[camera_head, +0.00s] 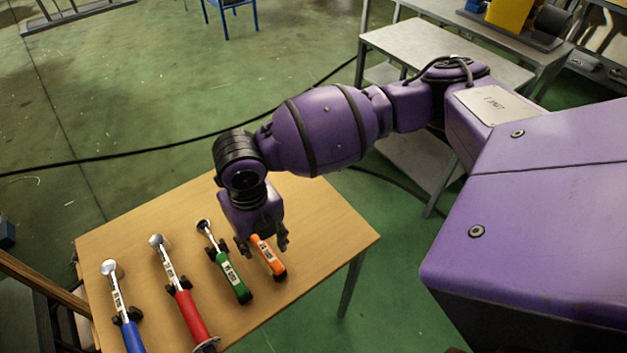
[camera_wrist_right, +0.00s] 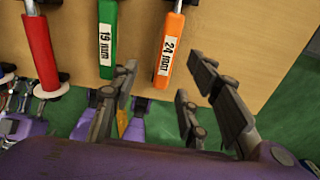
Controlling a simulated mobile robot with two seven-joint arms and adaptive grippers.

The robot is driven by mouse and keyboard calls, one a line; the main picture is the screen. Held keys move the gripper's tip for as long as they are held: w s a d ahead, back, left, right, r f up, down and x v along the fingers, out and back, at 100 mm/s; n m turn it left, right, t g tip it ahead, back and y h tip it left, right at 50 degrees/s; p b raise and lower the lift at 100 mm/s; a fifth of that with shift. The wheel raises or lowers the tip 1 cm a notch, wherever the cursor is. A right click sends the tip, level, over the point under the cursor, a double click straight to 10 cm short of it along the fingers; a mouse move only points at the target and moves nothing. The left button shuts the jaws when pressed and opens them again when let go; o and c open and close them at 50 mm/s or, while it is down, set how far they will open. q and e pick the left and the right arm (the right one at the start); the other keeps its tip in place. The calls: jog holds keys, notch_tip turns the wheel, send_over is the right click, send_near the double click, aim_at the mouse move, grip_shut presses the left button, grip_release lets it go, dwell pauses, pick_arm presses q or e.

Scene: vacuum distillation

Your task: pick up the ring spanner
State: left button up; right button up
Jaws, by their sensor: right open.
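Several long-handled tools lie side by side on the wooden table. The orange-handled one (camera_head: 268,257) is marked 24 mm in the right wrist view (camera_wrist_right: 170,55); its head end is hidden under my right gripper in the head view. My right gripper (camera_head: 262,243) is open, pointing down over the orange handle. In the right wrist view its fingers (camera_wrist_right: 163,80) lie to either side of that handle, and I see no clear contact. The green-handled tool (camera_head: 231,277), marked 19 mm, lies just to the left. Which one is the ring spanner I cannot tell. My left gripper is out of view.
A red-handled tool (camera_head: 191,316) and a blue-handled tool (camera_head: 132,336) lie further left on the table (camera_head: 325,225). The table's right part is bare. A grey bench (camera_head: 430,50) stands behind my right arm. A black cable (camera_head: 110,155) crosses the green floor.

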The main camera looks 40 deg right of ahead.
aim_at(267, 252)
jog(key=shift+s+d+f, duration=0.1)
jog(key=shift+s+f, duration=0.1)
jog(key=shift+f, duration=0.4)
jog(key=shift+s+d+f, duration=0.1)
jog(key=shift+s+f, duration=0.1)
jog(key=shift+f, duration=0.35)
jog(key=f, duration=0.2)
jog(key=w+f, duration=0.1)
jog(key=f, duration=0.2)
jog(key=shift+d, duration=0.2)
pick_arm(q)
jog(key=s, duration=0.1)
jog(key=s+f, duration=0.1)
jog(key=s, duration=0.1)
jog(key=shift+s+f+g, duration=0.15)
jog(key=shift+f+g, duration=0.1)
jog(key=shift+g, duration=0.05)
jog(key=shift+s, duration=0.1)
pick_arm(e)
jog(key=shift+c, duration=0.3)
jog(key=c, duration=0.6)
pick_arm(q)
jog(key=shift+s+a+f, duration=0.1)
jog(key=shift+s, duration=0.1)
pick_arm(e)
grip_shut()
jog(key=shift+w+r, duration=0.1)
